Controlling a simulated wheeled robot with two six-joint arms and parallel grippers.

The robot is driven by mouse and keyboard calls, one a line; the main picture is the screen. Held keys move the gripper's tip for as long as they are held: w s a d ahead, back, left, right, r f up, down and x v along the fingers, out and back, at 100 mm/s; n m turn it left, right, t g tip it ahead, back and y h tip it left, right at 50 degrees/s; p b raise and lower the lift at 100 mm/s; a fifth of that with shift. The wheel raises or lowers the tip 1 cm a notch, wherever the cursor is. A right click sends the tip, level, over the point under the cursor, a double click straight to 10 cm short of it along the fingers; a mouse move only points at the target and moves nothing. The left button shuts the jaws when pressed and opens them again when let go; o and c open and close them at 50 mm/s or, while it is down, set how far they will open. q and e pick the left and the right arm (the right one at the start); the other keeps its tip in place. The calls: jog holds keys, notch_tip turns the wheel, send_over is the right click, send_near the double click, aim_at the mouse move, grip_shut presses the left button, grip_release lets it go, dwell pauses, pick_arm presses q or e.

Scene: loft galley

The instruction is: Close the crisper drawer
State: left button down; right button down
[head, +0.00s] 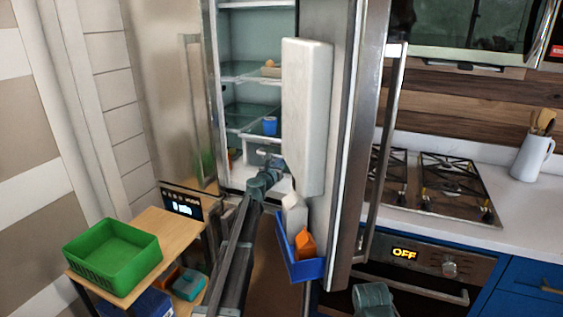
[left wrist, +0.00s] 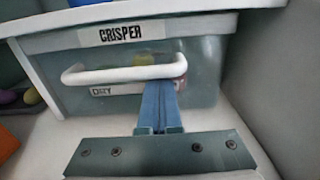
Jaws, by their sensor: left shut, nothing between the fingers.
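The crisper drawer (left wrist: 215,72) fills the upper part of the left wrist view, a clear bin with a white bar handle (left wrist: 122,73) under a shelf edge labelled CRISPER. In the head view the drawer (head: 252,156) is low inside the open fridge, partly behind my arm. My left gripper (left wrist: 165,88) is shut and empty, its blue fingertips overlapping the handle right of its middle; whether they touch is unclear. It also shows in the head view (head: 279,163). I cannot tell how far out the drawer stands. A teal part of my right arm shows at the bottom; its fingers are hidden.
The open fridge door (head: 340,130) stands right of my left arm, its blue door bin (head: 305,270) holding a white and an orange carton. A cart with a green basket (head: 113,258) stands at left.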

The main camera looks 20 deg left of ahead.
pick_arm(q)
jog(key=s+a, duration=0.1)
jog(key=s, duration=1.2)
jog(key=shift+s+a, duration=0.15)
jog(key=shift+s, duration=0.2)
pick_arm(e)
jog(key=shift+s+a, duration=0.2)
pick_arm(q)
jog(key=shift+a, duration=0.1)
pick_arm(e)
jog(key=shift+a, duration=0.1)
